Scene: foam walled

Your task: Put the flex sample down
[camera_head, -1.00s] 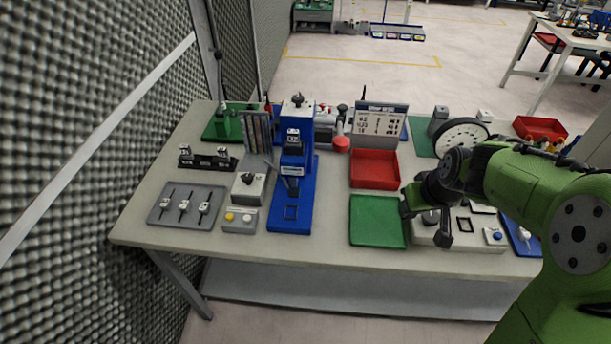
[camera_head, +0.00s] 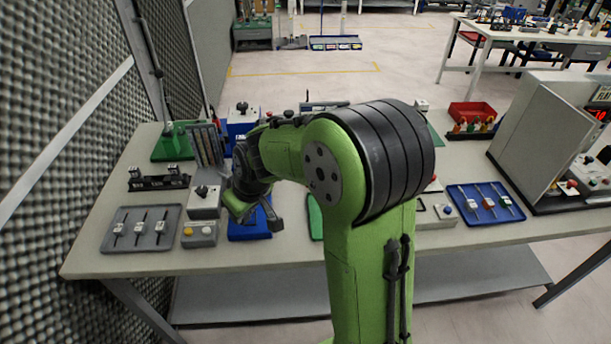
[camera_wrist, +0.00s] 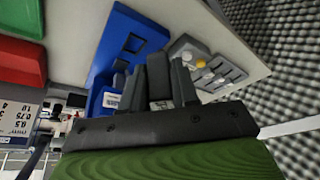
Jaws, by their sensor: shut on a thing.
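My gripper (camera_wrist: 160,88) is shut on a dark grey piece (camera_wrist: 158,72), which I take to be the flex sample; in the wrist view the piece stands between the two black fingers, its lower part hidden by the gripper. In the head view my gripper (camera_head: 256,212) is over the front of the blue press stand (camera_head: 248,231), with the held piece not clear there. The stand's blue base (camera_wrist: 122,40), with a dark square outline, lies just beyond the fingers in the wrist view. I cannot tell whether the piece touches anything.
A grey button box (camera_head: 199,234) and a grey tray (camera_head: 118,245) with small labelled pieces stand left of the stand. A green tray (camera_head: 316,222) is mostly hidden behind my arm. A blue tray (camera_head: 463,194) and a large grey cabinet (camera_head: 525,140) are at right.

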